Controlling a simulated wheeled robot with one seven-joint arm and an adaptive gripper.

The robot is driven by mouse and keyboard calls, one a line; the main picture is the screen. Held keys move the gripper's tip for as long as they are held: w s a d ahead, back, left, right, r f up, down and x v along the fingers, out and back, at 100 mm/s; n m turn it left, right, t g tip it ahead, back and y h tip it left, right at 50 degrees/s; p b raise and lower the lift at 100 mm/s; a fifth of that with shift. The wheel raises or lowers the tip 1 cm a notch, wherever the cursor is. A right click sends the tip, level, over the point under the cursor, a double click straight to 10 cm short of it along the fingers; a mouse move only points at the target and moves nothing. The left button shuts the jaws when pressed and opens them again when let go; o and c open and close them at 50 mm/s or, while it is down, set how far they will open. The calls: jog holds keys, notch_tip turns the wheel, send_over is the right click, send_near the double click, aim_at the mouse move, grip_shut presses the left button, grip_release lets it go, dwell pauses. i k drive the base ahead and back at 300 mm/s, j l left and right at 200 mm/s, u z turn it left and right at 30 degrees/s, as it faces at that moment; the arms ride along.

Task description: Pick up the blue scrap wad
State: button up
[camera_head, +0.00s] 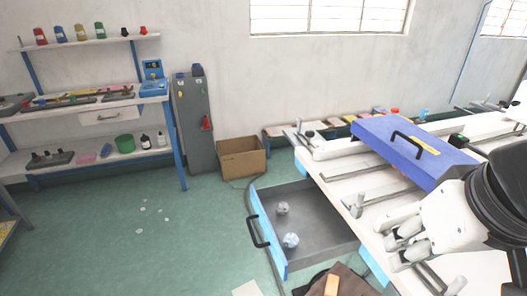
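A pale blue crumpled wad (291,240) lies on the floor of an open grey drawer (325,228), near its front left corner by the handle. A second, greyer wad (282,208) lies farther back in the same drawer. My gripper (388,241) is at the right, above the white table top, to the right of the drawer and apart from both wads. Its fingers look spread, with nothing seen between them.
The drawer's blue front with a black handle (258,232) sticks out from the white table (345,168). A blue case (412,150) lies on the table behind my gripper. A cardboard box (241,158) and grey cabinet stand beyond. The green floor at left is mostly clear.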

aim_at(291, 242)
jog(key=i+l+u, duration=0.1)
jog(key=l+u, duration=0.2)
jog(key=u, duration=0.2)
jog(key=l+u, duration=0.35)
jog(key=u, duration=0.15)
